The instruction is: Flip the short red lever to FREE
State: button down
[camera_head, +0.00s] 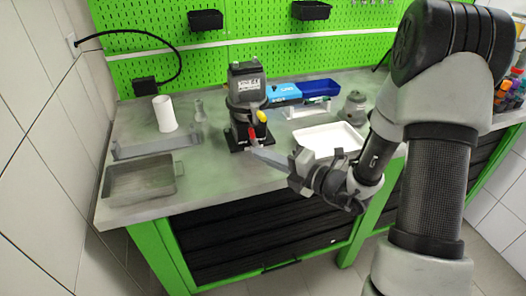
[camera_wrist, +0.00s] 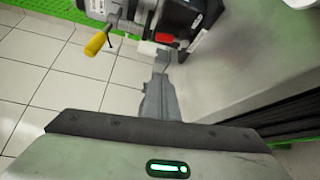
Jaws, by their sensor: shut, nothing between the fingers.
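The pump (camera_head: 245,90) is a dark upright unit with a printed label, standing on the bench on a black base. The short red lever (camera_head: 252,135) is low on its front side, and it shows as a red block in the wrist view (camera_wrist: 166,38). A yellow knob or handle (camera_head: 261,116) sits near it, also seen in the wrist view (camera_wrist: 95,43). My gripper (camera_head: 255,150) is shut and empty, reaching from the right with its tips just below the red lever. In the wrist view its fingertips (camera_wrist: 161,68) lie close to the red part; contact cannot be told.
On the bench (camera_head: 215,178) a grey metal tray (camera_head: 140,182) and a white cylinder (camera_head: 164,114) stand left. A white tray (camera_head: 328,139), blue bins (camera_head: 300,91) and a small grey part (camera_head: 355,108) stand right. A green pegboard (camera_head: 255,45) rises behind.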

aim_at(253, 140)
jog(key=x, duration=0.7)
jog(key=shift+w+a+f+b, duration=0.15)
jog(key=shift+a+b, duration=0.1)
jog(key=shift+b, duration=0.15)
jog(key=shift+w+d+r, duration=0.2)
jog(key=shift+w+d, duration=0.3)
jog(key=shift+w+d+r, duration=0.2)
jog(key=shift+w+d, duration=0.35)
jog(key=shift+w+d+r, duration=0.1)
jog(key=shift+w+d, duration=0.15)
jog(key=shift+d, duration=0.15)
